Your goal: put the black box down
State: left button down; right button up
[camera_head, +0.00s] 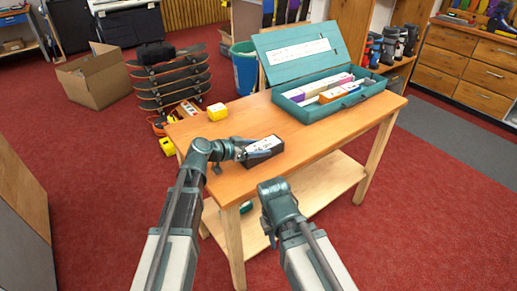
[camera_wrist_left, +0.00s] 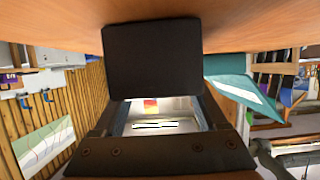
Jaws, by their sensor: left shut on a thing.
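The black box (camera_head: 263,151), with a white label on top, is at the wooden bench's (camera_head: 310,137) near left part. My left gripper (camera_head: 246,151) is shut on the black box from its left side. In the left wrist view the box's dark end (camera_wrist_left: 153,60) fills the upper middle, between the fingers of my left gripper (camera_wrist_left: 160,112). The bench top is close to the box, but I cannot tell whether they touch. My right gripper (camera_head: 272,238) hangs in front of the bench's near edge, pointing down; its fingers are mostly hidden.
A yellow cube (camera_head: 217,112) sits at the bench's back left corner. An open teal case (camera_head: 308,114) with several coloured boxes stands at the back right. Bare bench top lies right of the black box. A lower shelf (camera_head: 325,184) is under the bench.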

pick_arm(q)
grip_release()
jog(key=shift+f, duration=0.1)
jog(key=shift+r, duration=0.2)
jog(key=p+v, duration=0.5)
jog(key=v, duration=0.7)
jog(key=shift+f, duration=0.15)
jog(key=shift+s, duration=0.1)
